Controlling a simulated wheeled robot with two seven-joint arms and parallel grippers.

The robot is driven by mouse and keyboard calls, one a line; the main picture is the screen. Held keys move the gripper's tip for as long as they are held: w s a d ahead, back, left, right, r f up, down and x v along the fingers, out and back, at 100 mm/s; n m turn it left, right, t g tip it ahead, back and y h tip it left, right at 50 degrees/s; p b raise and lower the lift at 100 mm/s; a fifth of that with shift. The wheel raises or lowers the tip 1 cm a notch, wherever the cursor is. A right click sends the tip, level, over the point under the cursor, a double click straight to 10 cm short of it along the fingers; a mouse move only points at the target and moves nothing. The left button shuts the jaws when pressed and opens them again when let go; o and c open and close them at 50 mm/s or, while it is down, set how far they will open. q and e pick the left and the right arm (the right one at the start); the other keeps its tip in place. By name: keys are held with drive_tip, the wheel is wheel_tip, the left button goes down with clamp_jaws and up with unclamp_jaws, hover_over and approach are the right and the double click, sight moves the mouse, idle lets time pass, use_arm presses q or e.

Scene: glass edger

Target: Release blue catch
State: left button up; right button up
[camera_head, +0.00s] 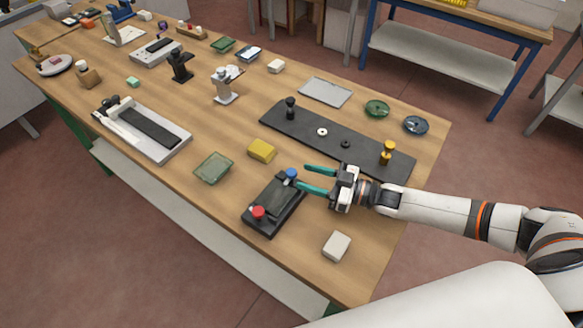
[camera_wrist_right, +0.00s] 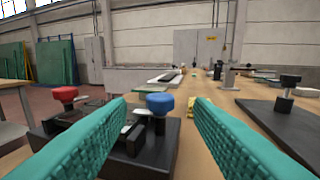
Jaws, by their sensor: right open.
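The blue catch (camera_head: 291,173) is a blue knob at the far end of a black fixture (camera_head: 272,206) on the wooden table. In the right wrist view the blue knob (camera_wrist_right: 160,102) stands upright on the black block, a little left of centre between the fingers. A red knob (camera_head: 258,212) sits at the fixture's near end. My right gripper (camera_head: 312,178) is open and empty, with teal fingers pointing left. One finger is close to the blue knob; I cannot tell whether they touch. My left gripper is not in view.
A long dark plate (camera_head: 370,151) with black and yellow knobs lies behind my gripper.

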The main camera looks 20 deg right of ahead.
sight(291, 171)
drive_tip(key=x, duration=0.4)
drive_tip(key=shift+w+a+p, duration=0.2)
drive_tip(key=shift+w+p, duration=0.05)
drive_tip(key=shift+p, duration=0.15)
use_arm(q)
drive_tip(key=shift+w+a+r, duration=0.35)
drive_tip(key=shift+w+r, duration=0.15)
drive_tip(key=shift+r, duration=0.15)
use_arm(e)
drive_tip(key=shift+w+a, duration=0.15)
drive_tip(key=shift+a, duration=0.15)
